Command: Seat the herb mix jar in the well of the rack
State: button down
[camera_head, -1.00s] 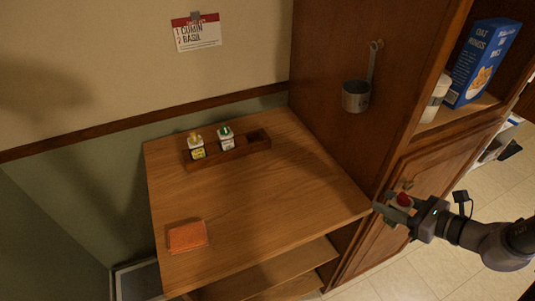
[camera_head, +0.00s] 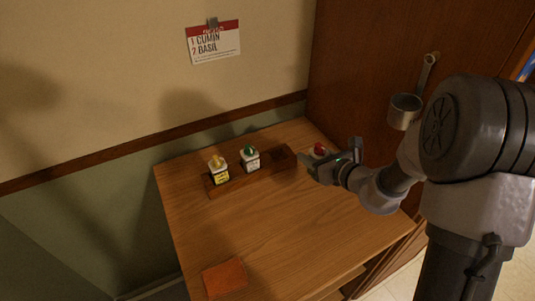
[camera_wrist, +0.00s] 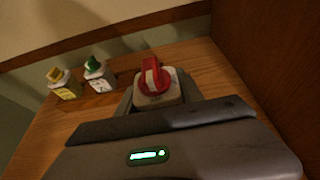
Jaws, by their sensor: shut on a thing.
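A jar with a red lid (camera_head: 320,149), its label too small to read, is in my gripper (camera_head: 314,165). In the wrist view, the red-lidded jar (camera_wrist: 156,88) stands upright between the fingers, lid up. The dark wooden rack (camera_head: 285,158) sits along the back of the wooden top. A yellow-lidded jar (camera_head: 218,170) and a green-lidded jar (camera_head: 250,159) stand in its left and middle places. Its right end holds no jar. My gripper is just right of that end. The gap between jar and table is hard to judge.
An orange cloth (camera_head: 225,278) lies at the front left of the wooden top (camera_head: 260,225). A tall cabinet side borders the right, with a metal cup (camera_head: 404,110) hanging on it. The middle of the top is clear.

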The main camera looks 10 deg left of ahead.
jog(key=w+a, duration=0.3)
jog(key=w+a+f+b, duration=0.1)
jog(key=w+a, duration=0.1)
jog(key=a, duration=0.2)
jog(key=w+a+b, duration=0.1)
jog(key=w+a, duration=0.2)
jog(key=a, duration=0.1)
jog(key=shift+w+a+f, duration=0.1)
jog(key=shift+w+f, duration=0.15)
jog(key=shift+w, duration=0.1)
jog(key=shift+f+b, duration=1.4)
jog(key=shift+f, duration=0.55)
jog(key=c, duration=0.8)
grip_release()
jog(key=shift+o, duration=0.2)
jog(key=shift+r, duration=0.1)
